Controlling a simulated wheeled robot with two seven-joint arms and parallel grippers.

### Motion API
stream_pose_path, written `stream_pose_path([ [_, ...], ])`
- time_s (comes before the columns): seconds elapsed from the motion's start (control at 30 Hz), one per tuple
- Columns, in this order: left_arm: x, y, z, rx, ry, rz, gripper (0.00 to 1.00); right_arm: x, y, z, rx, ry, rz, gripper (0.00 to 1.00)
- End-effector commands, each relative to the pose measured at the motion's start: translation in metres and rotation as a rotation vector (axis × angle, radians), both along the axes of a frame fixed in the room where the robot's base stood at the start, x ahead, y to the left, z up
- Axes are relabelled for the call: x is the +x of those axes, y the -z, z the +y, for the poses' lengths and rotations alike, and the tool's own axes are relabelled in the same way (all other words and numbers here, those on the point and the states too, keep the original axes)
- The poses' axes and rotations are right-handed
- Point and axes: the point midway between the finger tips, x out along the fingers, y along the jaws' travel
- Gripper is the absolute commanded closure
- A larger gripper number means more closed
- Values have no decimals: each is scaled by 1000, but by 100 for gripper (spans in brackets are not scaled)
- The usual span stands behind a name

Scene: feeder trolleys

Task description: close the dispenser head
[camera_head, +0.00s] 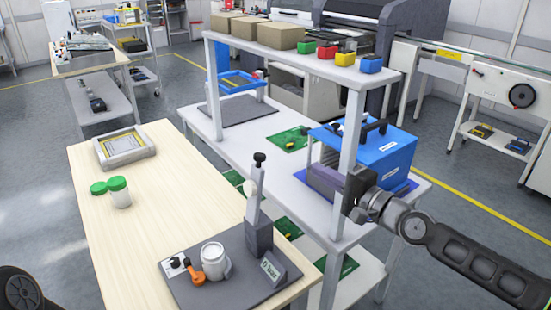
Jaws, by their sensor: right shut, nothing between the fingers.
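The dispenser stands on a dark grey mat (205,297) at the front right of the wooden table. Its grey base (259,238) carries a pale upright arm, the dispenser head (255,200), with a black knob (259,157) on top. The head points up, tilted slightly. A white pot (214,262) stands beside the base, with an orange part (188,270) to its left. A small display (272,268) reads "0 bar". My right gripper (359,205) is shut and empty, right of the dispenser and apart from it, by a shelf post. My left gripper is out of view.
A white shelf trolley (290,180) stands behind the wooden table (135,222), with a blue case (375,155) and green boards on it. The table's middle is clear.

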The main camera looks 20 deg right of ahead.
Motion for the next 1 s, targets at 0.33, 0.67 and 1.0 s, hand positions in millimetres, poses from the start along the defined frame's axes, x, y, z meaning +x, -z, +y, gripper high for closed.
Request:
stream_pose_path([
  [0.33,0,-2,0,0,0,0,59,12,0,8,-1,-3,0,100],
  [0.67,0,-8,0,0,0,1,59,64,-2,35,-4,-5,-2,100],
  [1.0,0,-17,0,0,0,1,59,83,-2,74,-5,-3,-1,100],
])
